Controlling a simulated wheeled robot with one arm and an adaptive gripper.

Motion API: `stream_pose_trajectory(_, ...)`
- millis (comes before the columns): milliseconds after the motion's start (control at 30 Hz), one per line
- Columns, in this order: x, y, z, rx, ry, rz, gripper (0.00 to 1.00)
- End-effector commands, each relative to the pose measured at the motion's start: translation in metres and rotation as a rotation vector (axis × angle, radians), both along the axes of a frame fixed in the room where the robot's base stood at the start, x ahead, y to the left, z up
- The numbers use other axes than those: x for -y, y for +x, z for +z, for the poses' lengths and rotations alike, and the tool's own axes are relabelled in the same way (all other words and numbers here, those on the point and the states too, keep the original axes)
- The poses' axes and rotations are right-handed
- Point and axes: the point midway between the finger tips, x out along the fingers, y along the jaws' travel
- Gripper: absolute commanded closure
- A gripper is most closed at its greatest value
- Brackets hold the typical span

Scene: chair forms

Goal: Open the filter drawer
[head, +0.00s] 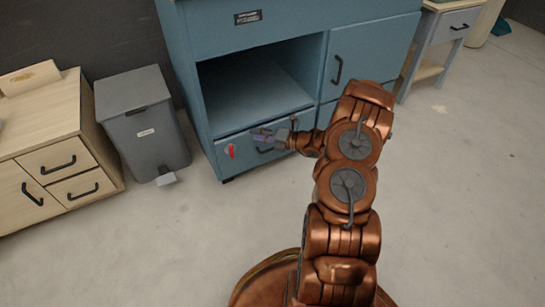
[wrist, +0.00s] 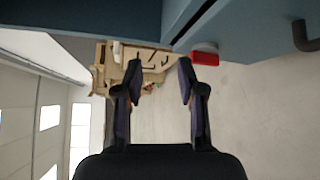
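The blue cabinet has a low drawer (head: 222,162) under its open compartment, with a red tag (head: 230,151) at the left of its front. In the head view this drawer looks shut, and my gripper (head: 262,136) is in front of it, partly covering its dark handle. In the wrist view my gripper (wrist: 160,72) is open, with nothing between its fingers. There the red tag (wrist: 205,53) is just beyond the right finger, and a dark handle (wrist: 303,36) is farther right, outside the fingers.
The open compartment (head: 250,88) above the drawer looks empty. A blue door (head: 368,55) with a handle is to its right. A grey pedal bin (head: 145,125) and a wooden cabinet (head: 45,140) stand to the left. The floor in front (head: 165,240) is clear.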

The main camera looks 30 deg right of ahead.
Motion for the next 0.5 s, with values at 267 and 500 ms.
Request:
stream_pose_trajectory(267,0.084,-0.018,-0.124,-0.146,0.220,-0.284,0.61)
stream_pose_trajectory(500,0.110,-0.027,-0.156,-0.181,0.289,-0.375,0.61)
